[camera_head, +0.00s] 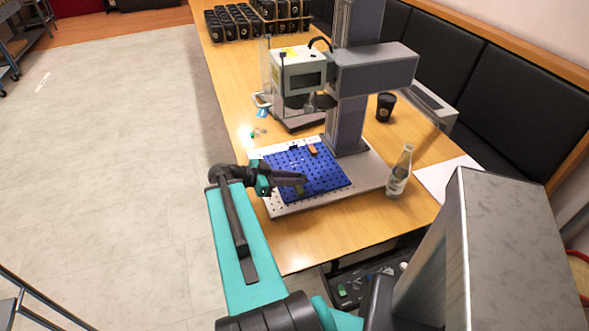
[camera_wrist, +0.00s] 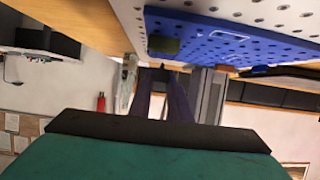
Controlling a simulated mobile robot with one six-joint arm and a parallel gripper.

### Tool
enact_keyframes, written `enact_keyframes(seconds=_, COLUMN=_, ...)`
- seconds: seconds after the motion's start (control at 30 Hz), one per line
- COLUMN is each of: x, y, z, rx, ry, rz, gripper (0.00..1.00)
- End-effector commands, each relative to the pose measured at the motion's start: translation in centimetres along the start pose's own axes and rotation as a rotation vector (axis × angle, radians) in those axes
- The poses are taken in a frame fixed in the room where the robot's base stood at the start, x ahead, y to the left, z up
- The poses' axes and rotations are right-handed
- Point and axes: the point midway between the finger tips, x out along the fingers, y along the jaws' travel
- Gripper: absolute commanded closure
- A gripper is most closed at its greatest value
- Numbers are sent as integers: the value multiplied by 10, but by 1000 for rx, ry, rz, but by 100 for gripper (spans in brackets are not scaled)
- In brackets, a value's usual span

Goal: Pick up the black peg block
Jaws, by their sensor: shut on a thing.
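My gripper (camera_head: 299,180) is over the front left part of the blue pegboard (camera_head: 330,178), its fingers pointing right. In the wrist view its fingers (camera_wrist: 162,78) close on a small dark piece (camera_wrist: 160,72), which looks like the black peg block; it is mostly hidden and its outline is unclear. An olive-green block (camera_head: 299,189) sits on the board just below the fingertips and also shows in the wrist view (camera_wrist: 164,45). An orange block (camera_head: 313,148) and another small black piece (camera_head: 293,149) are near the board's back edge.
The laser marker's column (camera_head: 347,125) rises behind the board. A glass bottle (camera_head: 399,171) stands at the right of the metal base plate (camera_head: 365,172). A black cup (camera_head: 385,107) is behind it. The table (camera_head: 310,246) is clear in front of the plate.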

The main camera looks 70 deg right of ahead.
Motion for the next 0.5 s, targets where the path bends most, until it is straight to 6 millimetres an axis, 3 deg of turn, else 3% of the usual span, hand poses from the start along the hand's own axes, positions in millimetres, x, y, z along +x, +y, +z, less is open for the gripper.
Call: enact_keyframes(seconds=0.5, x=-5, y=14, z=-4, rx=-2, ry=-2, rz=-2, gripper=100)
